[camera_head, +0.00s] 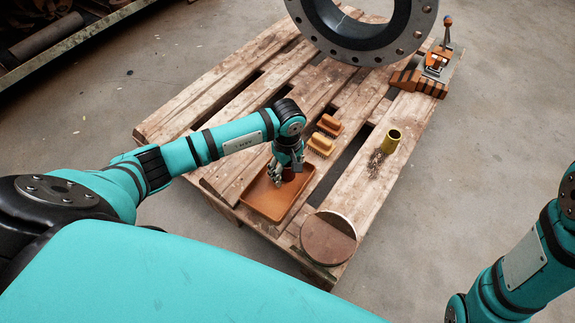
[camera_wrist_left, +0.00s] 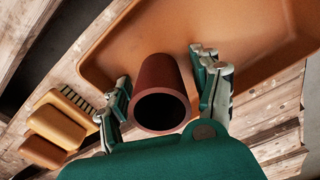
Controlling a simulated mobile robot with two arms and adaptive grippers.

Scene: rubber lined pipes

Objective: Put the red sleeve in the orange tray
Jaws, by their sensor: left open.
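The red sleeve (camera_wrist_left: 162,92) is a dark red-brown tube with its open end facing the wrist camera. It appears to stand inside the orange tray (camera_wrist_left: 255,40), though its lower end is hard to see. In the head view the tray (camera_head: 262,206) lies at the near-left part of the pallet, and the sleeve (camera_head: 288,174) shows only partly beneath the hand. My left gripper (camera_head: 284,172) is over the tray. Its fingers are open on either side of the sleeve, with gaps visible in the left wrist view (camera_wrist_left: 165,95). My right gripper is outside the head view.
Two orange-backed brushes (camera_head: 320,145) lie just beyond the tray. A round brown disc (camera_head: 325,241) lies at the pallet's near corner. A large flanged pipe (camera_head: 365,45) and an orange-and-grey device (camera_head: 428,77) are at the far end.

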